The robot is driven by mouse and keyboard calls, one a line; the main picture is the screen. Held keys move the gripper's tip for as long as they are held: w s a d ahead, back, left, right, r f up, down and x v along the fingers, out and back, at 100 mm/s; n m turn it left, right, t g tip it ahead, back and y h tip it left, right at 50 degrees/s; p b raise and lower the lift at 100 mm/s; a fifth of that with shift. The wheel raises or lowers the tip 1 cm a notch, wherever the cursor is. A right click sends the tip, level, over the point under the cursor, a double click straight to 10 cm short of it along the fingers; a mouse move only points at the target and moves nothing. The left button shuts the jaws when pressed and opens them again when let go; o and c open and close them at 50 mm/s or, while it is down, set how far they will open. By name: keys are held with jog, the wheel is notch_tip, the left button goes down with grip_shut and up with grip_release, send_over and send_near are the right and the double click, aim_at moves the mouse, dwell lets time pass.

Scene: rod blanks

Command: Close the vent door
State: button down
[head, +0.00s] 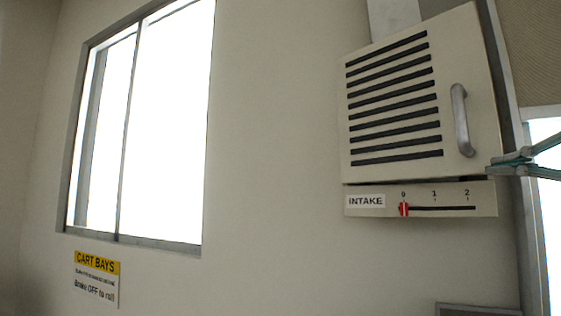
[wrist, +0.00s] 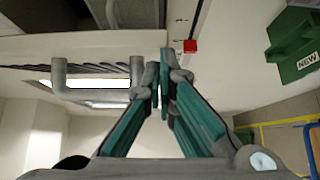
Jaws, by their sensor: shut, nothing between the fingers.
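The vent door (head: 395,165) is a cream panel with several dark horizontal slots, high on the wall at the right of the head view. Its grey bar handle (head: 461,120) is near its right edge; the handle also shows at the left in the wrist view (wrist: 60,78). A dark gap shows under the door's lower edge; I cannot tell how far it stands ajar. My gripper (head: 494,168) is shut and empty, at the door's lower right corner, right of and below the handle. In the wrist view my gripper (wrist: 160,75) has its fingertips together beside the handle; contact is unclear.
Below the door is an INTAKE strip (head: 440,200) with a red slider (head: 404,209) at 0. A window (head: 120,238) and a yellow CART BAYS sign (head: 97,278) are at the left. A green box (wrist: 296,50) marked NEW is at the right in the wrist view.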

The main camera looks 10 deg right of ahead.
jog(key=w+d+b, duration=0.1)
jog(key=w+d, duration=0.6)
jog(key=d, duration=0.2)
jog(key=shift+w, duration=0.2)
jog(key=shift+a, duration=0.1)
